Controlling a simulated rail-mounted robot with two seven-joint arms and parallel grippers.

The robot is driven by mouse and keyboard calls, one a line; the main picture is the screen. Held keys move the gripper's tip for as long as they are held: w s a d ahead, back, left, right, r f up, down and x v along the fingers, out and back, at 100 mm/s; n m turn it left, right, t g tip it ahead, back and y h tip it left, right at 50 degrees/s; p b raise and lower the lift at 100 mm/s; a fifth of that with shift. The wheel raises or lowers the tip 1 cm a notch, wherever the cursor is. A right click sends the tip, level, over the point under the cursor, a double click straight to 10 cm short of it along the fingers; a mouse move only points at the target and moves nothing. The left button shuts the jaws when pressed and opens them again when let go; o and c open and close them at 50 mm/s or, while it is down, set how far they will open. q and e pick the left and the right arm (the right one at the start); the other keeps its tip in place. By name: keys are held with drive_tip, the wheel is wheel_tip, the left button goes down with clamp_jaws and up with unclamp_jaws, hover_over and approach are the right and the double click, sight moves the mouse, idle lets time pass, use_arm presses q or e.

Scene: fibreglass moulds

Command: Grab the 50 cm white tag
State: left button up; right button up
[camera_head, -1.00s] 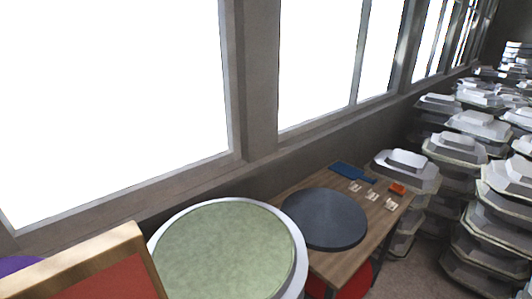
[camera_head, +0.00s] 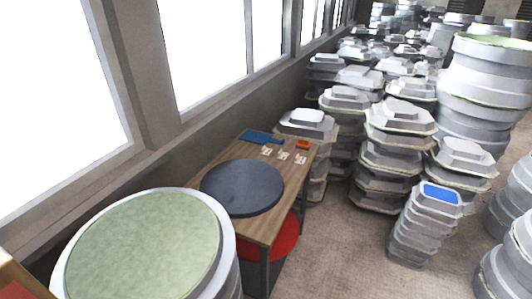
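Several small white tags lie on a wooden table (camera_head: 262,228) below the windows. One white tag (camera_head: 267,151) is at the left, one white tag (camera_head: 284,155) is in the middle, and one white tag (camera_head: 300,159) is at the right. Their markings are too small to read, so I cannot tell which is the 50 cm one. Neither of my grippers shows in the head view.
On the table are a dark round disc (camera_head: 242,187), a blue item (camera_head: 262,137) and an orange item (camera_head: 303,145). A large round mould with a green top (camera_head: 145,245) stands in front. Stacked grey moulds (camera_head: 400,130) fill the right. Carpet floor (camera_head: 345,250) is free right of the table.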

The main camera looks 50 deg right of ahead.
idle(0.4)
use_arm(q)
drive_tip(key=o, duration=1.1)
